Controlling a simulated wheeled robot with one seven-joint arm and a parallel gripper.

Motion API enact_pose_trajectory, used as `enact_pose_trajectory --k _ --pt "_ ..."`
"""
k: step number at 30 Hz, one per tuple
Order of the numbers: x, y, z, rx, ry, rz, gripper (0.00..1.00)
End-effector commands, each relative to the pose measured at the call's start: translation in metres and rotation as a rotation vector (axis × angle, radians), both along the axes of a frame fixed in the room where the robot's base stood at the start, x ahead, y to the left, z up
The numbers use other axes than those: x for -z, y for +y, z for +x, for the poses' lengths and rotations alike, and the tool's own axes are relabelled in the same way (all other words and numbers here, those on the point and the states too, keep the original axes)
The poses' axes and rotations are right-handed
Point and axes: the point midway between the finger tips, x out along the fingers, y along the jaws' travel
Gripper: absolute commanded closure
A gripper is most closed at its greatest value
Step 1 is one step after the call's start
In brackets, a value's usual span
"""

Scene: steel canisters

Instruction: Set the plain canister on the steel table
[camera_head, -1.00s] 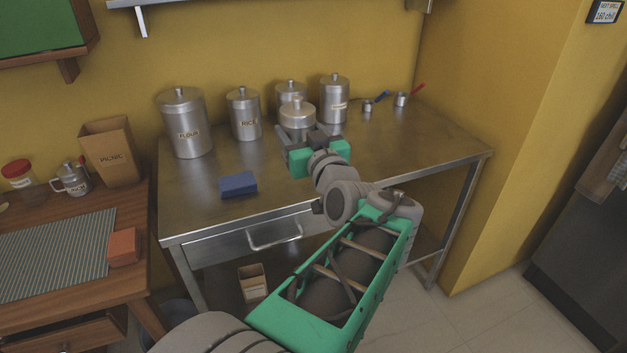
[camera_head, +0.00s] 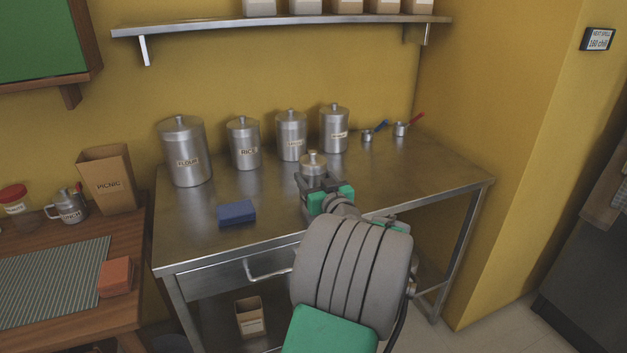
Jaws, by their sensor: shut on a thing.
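The plain canister (camera_head: 313,161) is a small steel pot with a knobbed lid; only its top shows above my gripper. My gripper (camera_head: 317,180) is shut on it, and the fingers and wrist hide its lower part. The canister is over the front middle of the steel table (camera_head: 400,175), in front of the labelled canisters. I cannot tell whether its base touches the table top. It looks upright.
Labelled canisters stand along the back: flour (camera_head: 183,150), rice (camera_head: 243,143) and two more (camera_head: 291,135), (camera_head: 334,128). A blue sponge (camera_head: 237,213) lies at front left. The table's right side is clear.

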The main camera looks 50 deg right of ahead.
Motion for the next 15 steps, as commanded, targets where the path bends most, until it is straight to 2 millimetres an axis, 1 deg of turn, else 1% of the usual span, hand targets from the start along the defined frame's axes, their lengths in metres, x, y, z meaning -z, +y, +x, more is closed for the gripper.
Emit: enact_pose_trajectory --k 5,10,11,15 --pt "-0.0026 -0.0002 0.0 0.0 -0.003 -0.005 1.0" --pt "0.0018 -0.0002 -0.0001 0.0 -0.003 -0.005 1.0" --pt "0.0025 -0.0001 -0.0002 0.0 -0.002 -0.003 0.39" --pt "0.0013 0.0 -0.0002 0.0 -0.002 -0.003 0.28"
